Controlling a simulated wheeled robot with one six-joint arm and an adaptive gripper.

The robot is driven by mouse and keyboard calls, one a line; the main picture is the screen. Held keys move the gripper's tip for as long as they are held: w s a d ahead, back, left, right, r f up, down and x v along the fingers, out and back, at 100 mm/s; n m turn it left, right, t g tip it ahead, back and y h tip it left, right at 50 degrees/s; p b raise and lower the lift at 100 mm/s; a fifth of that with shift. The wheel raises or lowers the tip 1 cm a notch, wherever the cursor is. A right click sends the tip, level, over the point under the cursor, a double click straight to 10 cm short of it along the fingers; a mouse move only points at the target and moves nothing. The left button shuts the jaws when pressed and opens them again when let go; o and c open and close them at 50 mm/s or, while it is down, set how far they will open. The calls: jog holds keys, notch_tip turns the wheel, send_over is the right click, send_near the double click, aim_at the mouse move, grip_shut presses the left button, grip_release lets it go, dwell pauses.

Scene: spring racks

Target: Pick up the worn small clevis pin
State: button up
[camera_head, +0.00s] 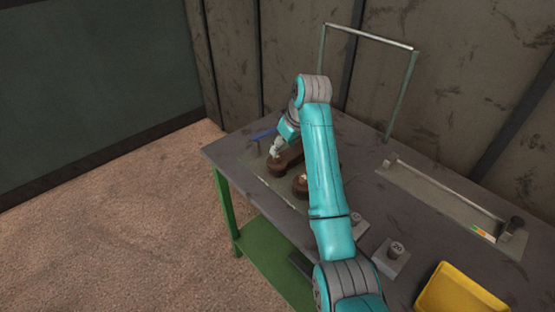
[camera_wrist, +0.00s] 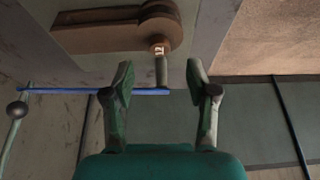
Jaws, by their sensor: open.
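A short grey pin (camera_wrist: 161,70) with a pale end marked "12" shows in the wrist view, against the round end of a brown rusty link (camera_wrist: 110,38). I take it to be the clevis pin; I cannot tell its wear. My gripper (camera_wrist: 160,76) is open, with one finger on each side of the pin and visible gaps between. In the head view my gripper (camera_head: 275,150) is over the far left part of the table, at the brown link (camera_head: 289,160). The pin is not clear there.
A second brown round part (camera_head: 300,185) is partly hidden by my arm. A thin blue rod (camera_head: 264,133) lies behind the link. A tall metal frame (camera_head: 369,38) rises behind.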

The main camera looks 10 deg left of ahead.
aim_at(278, 157)
jog(key=shift+x, duration=2.95)
jog(key=shift+a, duration=0.1)
jog(key=shift+r, duration=0.1)
grip_shut()
